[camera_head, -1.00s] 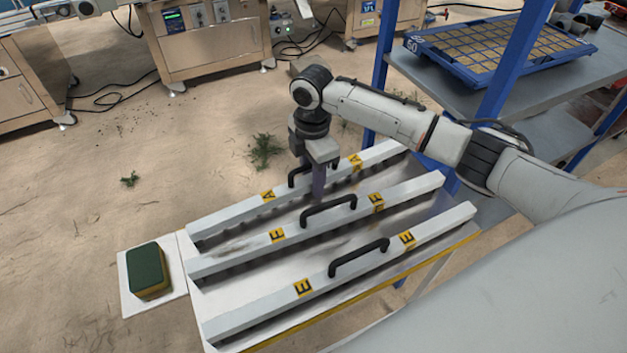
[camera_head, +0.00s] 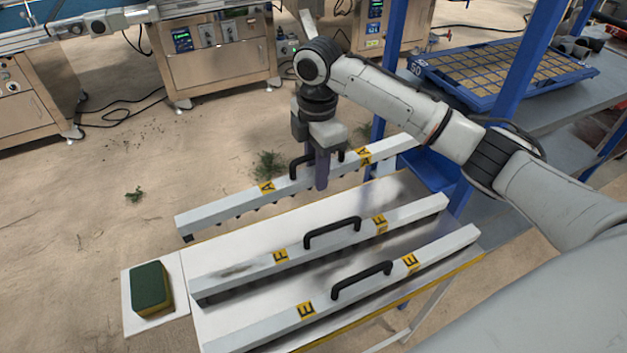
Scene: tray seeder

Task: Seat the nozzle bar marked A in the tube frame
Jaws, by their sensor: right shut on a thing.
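My right gripper (camera_head: 318,178) is shut on the black handle of the nozzle bar marked A (camera_head: 226,207). The bar is white with yellow A labels on both sides of the handle, and small dark nozzles show along its underside. It hangs above the far edge of the metal table, apart from the tabletop. The gripper hides part of its handle. I cannot make out the tube frame in this view. My left gripper is not in view.
Two other white bars, one marked F (camera_head: 236,274) and one marked E (camera_head: 262,327), lie on the table (camera_head: 225,252). A green and yellow sponge (camera_head: 150,288) lies at the left. A blue-posted shelf (camera_head: 541,62) holds a blue tray (camera_head: 462,75) at right.

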